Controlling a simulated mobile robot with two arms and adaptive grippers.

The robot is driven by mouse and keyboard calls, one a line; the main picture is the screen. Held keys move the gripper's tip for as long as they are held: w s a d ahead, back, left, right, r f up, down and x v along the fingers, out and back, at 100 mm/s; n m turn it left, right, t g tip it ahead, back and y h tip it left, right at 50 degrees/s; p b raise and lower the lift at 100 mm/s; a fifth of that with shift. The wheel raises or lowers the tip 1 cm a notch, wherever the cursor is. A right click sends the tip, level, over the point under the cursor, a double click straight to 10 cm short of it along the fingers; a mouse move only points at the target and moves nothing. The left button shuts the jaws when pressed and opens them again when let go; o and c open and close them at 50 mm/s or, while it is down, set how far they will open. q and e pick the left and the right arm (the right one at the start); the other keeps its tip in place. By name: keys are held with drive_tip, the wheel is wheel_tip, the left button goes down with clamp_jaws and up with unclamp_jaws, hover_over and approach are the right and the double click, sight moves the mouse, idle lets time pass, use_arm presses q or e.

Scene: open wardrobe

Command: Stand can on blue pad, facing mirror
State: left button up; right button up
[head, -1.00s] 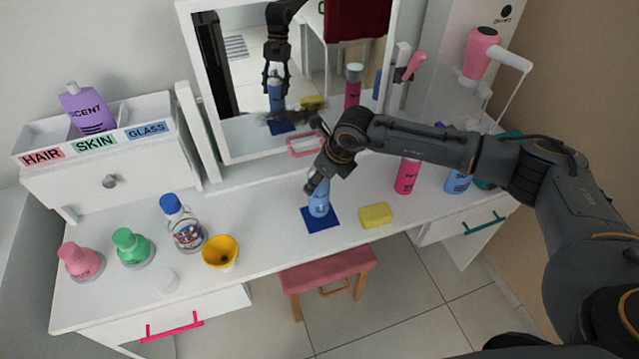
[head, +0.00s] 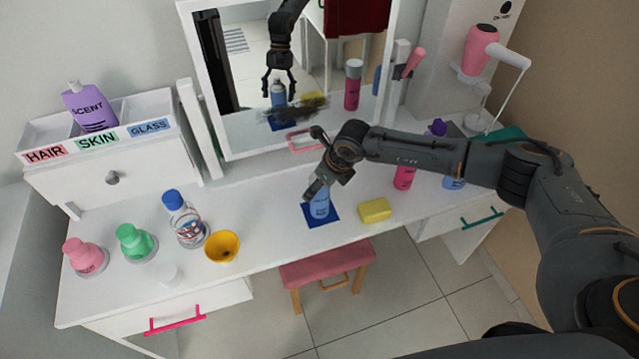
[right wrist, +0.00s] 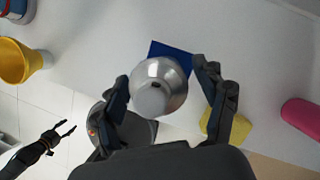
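The blue can (head: 319,208) with a silver top stands upright on the dark blue pad (head: 333,217). Faint dark marks show on the can's side towards me; I cannot read them. The mirror (head: 235,75) behind reflects the can and my gripper. My right gripper (head: 314,188) is just above the can's top. In the right wrist view its fingers (right wrist: 165,92) are spread on either side of the silver top (right wrist: 158,85), with a clear gap on the right. My left gripper (right wrist: 66,129) shows there with spread fingers, empty, over the floor; it is outside the head view.
A yellow sponge (head: 375,210) lies right of the pad, with a pink bottle (head: 404,177) beyond. A yellow cup (head: 222,246) and several bottles stand left. A pink stool (head: 328,265) is below the front edge.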

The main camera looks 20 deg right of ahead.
drive_tip(key=shift+r, duration=0.1)
drive_tip(key=b+v, duration=0.2)
drive_tip(key=v, duration=1)
drive_tip(key=shift+r, duration=0.1)
drive_tip(key=shift+c, duration=0.2)
idle(1.4)
